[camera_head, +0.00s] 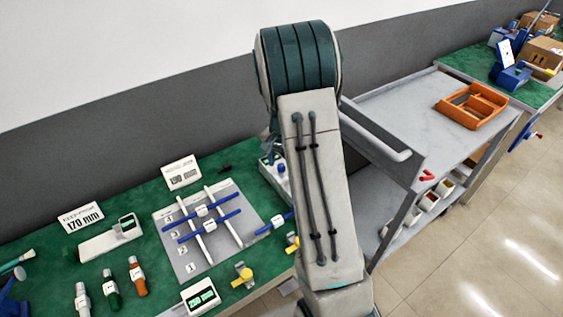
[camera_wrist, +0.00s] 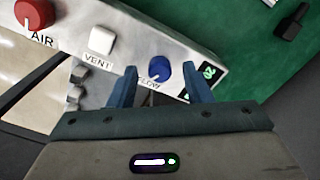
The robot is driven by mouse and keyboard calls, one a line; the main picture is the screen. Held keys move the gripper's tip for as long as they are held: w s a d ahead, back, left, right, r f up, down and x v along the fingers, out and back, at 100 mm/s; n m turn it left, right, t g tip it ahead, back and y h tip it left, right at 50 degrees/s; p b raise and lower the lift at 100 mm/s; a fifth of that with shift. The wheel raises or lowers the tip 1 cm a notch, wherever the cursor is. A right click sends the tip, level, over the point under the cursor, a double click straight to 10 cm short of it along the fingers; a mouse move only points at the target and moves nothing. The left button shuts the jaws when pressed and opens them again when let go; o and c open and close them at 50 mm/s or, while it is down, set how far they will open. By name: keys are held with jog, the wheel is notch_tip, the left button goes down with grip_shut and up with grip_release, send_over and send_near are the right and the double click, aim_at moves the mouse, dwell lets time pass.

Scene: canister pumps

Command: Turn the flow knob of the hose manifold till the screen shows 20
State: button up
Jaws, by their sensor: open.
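In the wrist view the hose manifold (camera_wrist: 118,48) is a pale metal panel running diagonally. Its blue flow knob (camera_wrist: 159,67), labelled FLOW, lies between the two blue fingers of my gripper (camera_wrist: 160,76). The gripper is open, with one finger on each side of the knob; I cannot tell whether either touches it. The small dark screen (camera_wrist: 209,71) just right of the right finger shows green digits, tilted and too small to read surely. In the head view my arm hides the gripper and most of that area.
On the manifold, a white VENT switch (camera_wrist: 101,40) and a red AIR knob (camera_wrist: 33,14) stand left of the flow knob. A grey board (camera_head: 190,262) with blue and white rods lies on the green table (camera_head: 148,200). A grey cart (camera_head: 400,98) holds an orange tray (camera_head: 472,105).

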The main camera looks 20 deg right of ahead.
notch_tip(320, 180, up, 13)
jog(key=shift+r+b, duration=0.2)
jog(key=shift+b, duration=0.1)
jog(key=shift+d, duration=0.1)
dwell(0.4)
jog(key=s+a+r+n+t, duration=0.1)
jog(key=s+a+n, duration=0.3)
jog(key=s, duration=0.8)
jog(key=s+a+r+n+t, duration=0.1)
jog(key=s+a+n, duration=0.4)
jog(key=s, duration=0.7)
jog(key=shift+s+a+r+t, duration=0.35)
jog(key=shift+a+r, duration=0.25)
jog(key=shift+a, duration=0.5)
